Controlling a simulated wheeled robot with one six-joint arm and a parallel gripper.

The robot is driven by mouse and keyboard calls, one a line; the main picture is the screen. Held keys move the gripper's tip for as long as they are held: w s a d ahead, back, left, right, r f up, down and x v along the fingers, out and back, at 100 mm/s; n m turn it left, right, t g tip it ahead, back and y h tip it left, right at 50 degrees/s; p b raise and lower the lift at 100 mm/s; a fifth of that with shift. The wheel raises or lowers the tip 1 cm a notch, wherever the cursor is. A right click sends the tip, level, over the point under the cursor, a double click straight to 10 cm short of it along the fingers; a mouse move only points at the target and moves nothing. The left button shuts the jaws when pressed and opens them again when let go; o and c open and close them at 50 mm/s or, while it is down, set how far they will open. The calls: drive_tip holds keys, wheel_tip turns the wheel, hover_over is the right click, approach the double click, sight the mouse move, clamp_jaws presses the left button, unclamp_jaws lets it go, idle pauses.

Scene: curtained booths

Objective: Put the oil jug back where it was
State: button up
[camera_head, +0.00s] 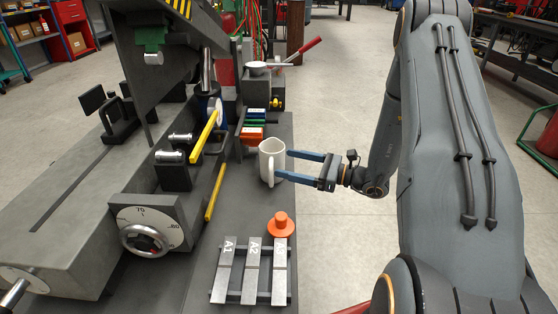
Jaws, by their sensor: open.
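A white jug (268,165), shaped like a mug with an open top, stands upright on the dark bench top (240,195); it is the only jug-like thing I make out. My gripper (281,166) reaches in from the right with two blue fingers spread apart. The fingertips are at the jug's right side, one toward its far edge and one in front of its near side. I cannot tell whether they touch it. No other thing shows between the fingers.
An orange knobbed piece (281,225) and a rack with labelled metal bars (252,270) stand nearer on the bench. A grey machine with a dial (145,228) and yellow bars (205,137) are at left. Coloured blocks (253,132) sit behind the jug. Open floor lies right.

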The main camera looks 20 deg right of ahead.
drive_tip(key=v, duration=0.7)
drive_tip(key=shift+p, duration=0.4)
